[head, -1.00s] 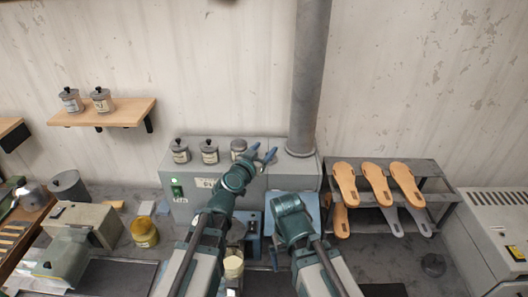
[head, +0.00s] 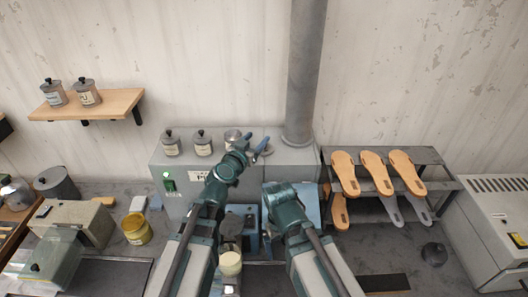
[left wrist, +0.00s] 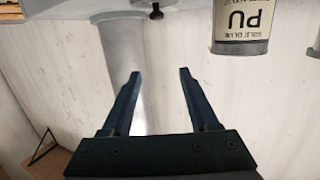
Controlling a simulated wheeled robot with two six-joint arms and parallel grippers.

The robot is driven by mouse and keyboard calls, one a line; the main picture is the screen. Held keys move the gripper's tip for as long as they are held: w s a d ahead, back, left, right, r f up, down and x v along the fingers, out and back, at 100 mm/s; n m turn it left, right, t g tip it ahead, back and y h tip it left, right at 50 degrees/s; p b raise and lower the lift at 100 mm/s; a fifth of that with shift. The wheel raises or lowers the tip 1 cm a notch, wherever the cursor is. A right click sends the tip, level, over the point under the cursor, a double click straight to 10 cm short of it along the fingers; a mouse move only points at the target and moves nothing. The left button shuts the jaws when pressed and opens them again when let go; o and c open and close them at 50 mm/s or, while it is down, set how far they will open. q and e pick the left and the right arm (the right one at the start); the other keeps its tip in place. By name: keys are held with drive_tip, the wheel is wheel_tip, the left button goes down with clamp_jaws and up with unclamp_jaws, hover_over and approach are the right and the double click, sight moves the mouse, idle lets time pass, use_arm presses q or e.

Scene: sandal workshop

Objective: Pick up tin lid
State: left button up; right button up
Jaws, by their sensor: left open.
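The tin lid (left wrist: 155,11) is a grey disc with a dark knob. It shows partly at the top edge of the left wrist view, between the pipe and a tin labelled PU (left wrist: 241,32). That view appears upside down. In the head view a grey disc that looks like the lid (head: 264,152) lies on the grey cabinet, partly behind my left gripper (head: 255,143). My left gripper is open and empty above the cabinet, apart from the lid. It also shows in the left wrist view (left wrist: 160,75). My right arm shows; its fingers are hidden.
Tins with knobbed lids (head: 202,143) stand left on the cabinet (head: 185,185). A thick grey pipe (head: 308,75) rises at its right. A rack (head: 440,185) holds sandal soles. A wall shelf (head: 112,101) holds two tins. A yellow jar (head: 137,230) stands at left.

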sight(257, 163)
use_arm(q)
wheel_tip(257, 163, down, 8)
drive_tip(key=b, duration=0.7)
drive_tip(key=shift+r, duration=0.25)
drive_tip(key=shift+r+x, duration=0.15)
drive_tip(key=shift+x, duration=1.75)
drive_tip(key=shift+r+x, duration=0.15)
drive_tip(key=shift+x, duration=1.75)
drive_tip(key=shift+a, duration=0.1)
drive_tip(key=shift+c, duration=0.3)
clamp_jaws()
